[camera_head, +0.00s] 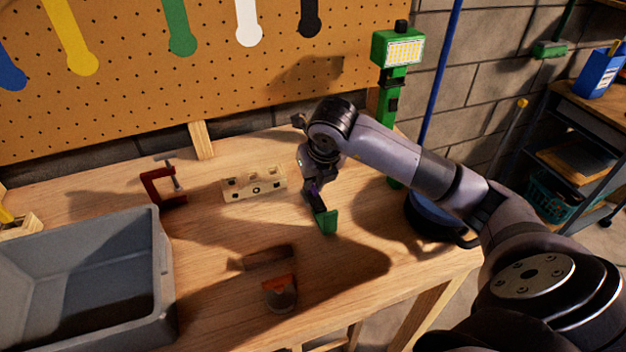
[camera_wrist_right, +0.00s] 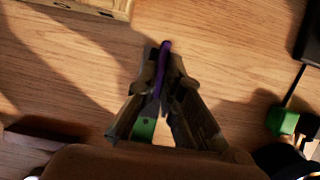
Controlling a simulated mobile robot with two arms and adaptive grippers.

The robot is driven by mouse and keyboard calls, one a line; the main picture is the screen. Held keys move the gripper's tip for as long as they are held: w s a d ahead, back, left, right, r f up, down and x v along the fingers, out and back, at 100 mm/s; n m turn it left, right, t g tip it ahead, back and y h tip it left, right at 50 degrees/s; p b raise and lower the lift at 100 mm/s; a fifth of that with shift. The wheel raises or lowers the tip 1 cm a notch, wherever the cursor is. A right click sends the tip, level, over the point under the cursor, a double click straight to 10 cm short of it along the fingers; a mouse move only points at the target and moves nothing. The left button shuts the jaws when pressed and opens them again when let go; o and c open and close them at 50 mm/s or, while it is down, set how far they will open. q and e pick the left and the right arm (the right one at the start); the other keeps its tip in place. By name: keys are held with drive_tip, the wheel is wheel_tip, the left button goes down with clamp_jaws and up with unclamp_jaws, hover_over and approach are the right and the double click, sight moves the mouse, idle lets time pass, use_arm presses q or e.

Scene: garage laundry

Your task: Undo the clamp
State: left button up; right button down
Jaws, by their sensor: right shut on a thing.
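My right gripper (camera_head: 313,192) points down over the middle of the workbench. It is shut on a slim purple and green tool (camera_head: 326,221), whose green end sticks out below the fingers. In the right wrist view, the purple part (camera_wrist_right: 164,52) shows between the fingertips and a green part (camera_wrist_right: 145,128) lies nearer the palm. The fingers hide much of this tool, and I cannot tell if it is a clamp. A red C-clamp (camera_head: 156,187) with a grey screw stands on the bench to the left, apart from my gripper. My left gripper is out of view.
A wooden block with holes (camera_head: 238,192) lies between the red clamp and my gripper. A grey bin (camera_head: 165,270) fills the bench's left front. An orange-topped object (camera_head: 280,285) lies near the front edge. A green lamp (camera_head: 390,50) stands at the back right.

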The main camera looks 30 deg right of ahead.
drive_tip(key=shift+f, duration=0.1)
idle(0.3)
drive_tip(key=shift+d+f+n+y+b, duration=0.15)
drive_tip(key=shift+n+y+b, duration=0.15)
drive_tip(key=shift+n+b, duration=0.65)
drive_tip(key=shift+n+y+b, duration=0.3)
drive_tip(key=shift+n+b, duration=0.35)
drive_tip(key=shift+b, duration=0.3)
drive_tip(key=n+y+b, duration=0.1)
drive_tip(key=n+b, duration=0.1)
drive_tip(key=shift+d+n, duration=0.15)
drive_tip(key=shift+n, duration=0.15)
drive_tip(key=n+y+b, duration=0.1)
drive_tip(key=n, duration=0.2)
drive_tip(key=shift+d+g, duration=0.1)
drive_tip(key=shift+g, duration=0.3)
drive_tip(key=shift+n+g+y, duration=0.4)
drive_tip(key=shift+n+y, duration=0.2)
drive_tip(key=shift+n, duration=1.3)
drive_tip(key=shift+b, duration=0.3)
drive_tip(key=c, duration=1.8)
unclamp_jaws()
drive_tip(key=shift+c, duration=0.2)
drive_tip(key=shift+o, duration=0.6)
drive_tip(key=shift+w+f, duration=0.1)
drive_tip(key=shift+w, duration=0.05)
